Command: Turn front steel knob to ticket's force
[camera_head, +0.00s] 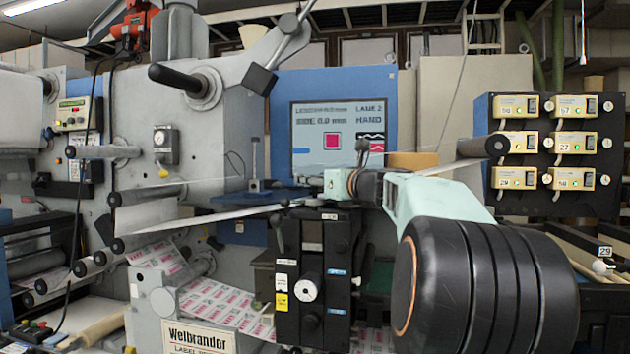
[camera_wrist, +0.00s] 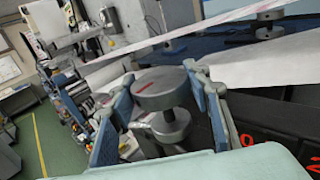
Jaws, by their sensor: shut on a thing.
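A round grey steel knob (camera_wrist: 162,90) with a red line on its flat top stands between my gripper's two blue-padded fingers in the wrist view. My gripper (camera_wrist: 159,76) is shut on this knob, one pad on each side. Below the knob's top, a narrower grey stem and further round parts show. In the head view my gripper (camera_head: 292,204) reaches left to the top of the black control unit (camera_head: 312,262); the held knob is too small and covered to make out there. I cannot make out a ticket with a force value.
A white web (camera_head: 165,214) runs close beside my gripper. A blue-framed screen (camera_head: 340,134) reads "LANE 2" and "HAND". A black panel with several beige numbered units (camera_head: 573,106) stands at right. A grey machine with rollers (camera_head: 165,75) fills the left.

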